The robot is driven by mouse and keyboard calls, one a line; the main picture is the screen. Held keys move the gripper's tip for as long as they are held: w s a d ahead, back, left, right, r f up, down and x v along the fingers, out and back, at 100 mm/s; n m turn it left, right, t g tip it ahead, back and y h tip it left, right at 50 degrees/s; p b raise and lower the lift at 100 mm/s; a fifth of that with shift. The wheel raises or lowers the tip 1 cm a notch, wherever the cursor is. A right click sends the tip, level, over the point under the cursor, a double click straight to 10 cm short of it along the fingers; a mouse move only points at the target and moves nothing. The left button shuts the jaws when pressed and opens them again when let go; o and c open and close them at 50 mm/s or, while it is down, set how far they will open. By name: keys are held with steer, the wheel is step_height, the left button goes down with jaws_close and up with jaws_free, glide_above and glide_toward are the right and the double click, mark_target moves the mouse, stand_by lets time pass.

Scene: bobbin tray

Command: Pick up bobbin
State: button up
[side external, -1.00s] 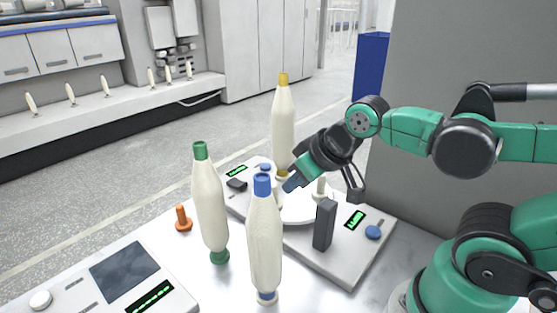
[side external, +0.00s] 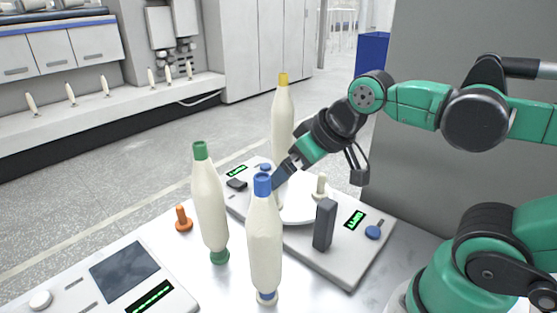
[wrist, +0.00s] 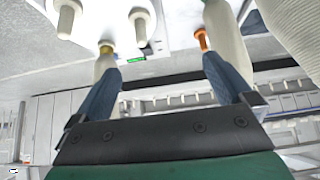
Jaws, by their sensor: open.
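Three tall white bobbins stand upright: one with a yellow top (side external: 283,118), one with green ends (side external: 211,210) and one with blue ends (side external: 265,240). My gripper (side external: 281,177) is open, tilted down to the left, and overlaps the lower part of the yellow-topped bobbin in the side view. Its fingertips are partly hidden behind the blue bobbin's top. In the wrist view the gripper (wrist: 160,66) has its fingers spread with no bobbin clearly between them. A yellow bobbin end (wrist: 105,48) shows by the left fingertip; I cannot tell whether they touch.
A grey machine (side external: 335,268) with a round white plate, pegs, a dark upright block (side external: 325,224) and blue knobs lies beneath my gripper. An orange peg (side external: 183,218) stands left of the green bobbin. A control panel (side external: 125,267) is at front left.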

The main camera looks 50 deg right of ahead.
mark_target(274, 241)
step_height(274, 241, up, 8)
steer(key=r, duration=0.1)
steer(key=s+a+f+n+g+y, duration=0.1)
steer(key=s+a+n+g+y, duration=0.35)
steer(key=n+y, duration=0.7)
steer(key=shift+w+a+f+n+t+h, duration=0.15)
steer(key=shift+a+f+n+h, duration=0.45)
steer(key=shift+f, duration=1.8)
steer(key=shift+w+a+f+n+h, duration=0.15)
steer(key=shift+w+a+f+h, duration=0.5)
steer(key=shift+f, duration=1.8)
steer(key=shift+s+a+f+n+t+h, duration=0.25)
steer(key=shift+a+f, duration=0.65)
steer(key=shift+f, duration=1.5)
steer(key=shift+w, duration=0.1)
steer(key=c, duration=1.4)
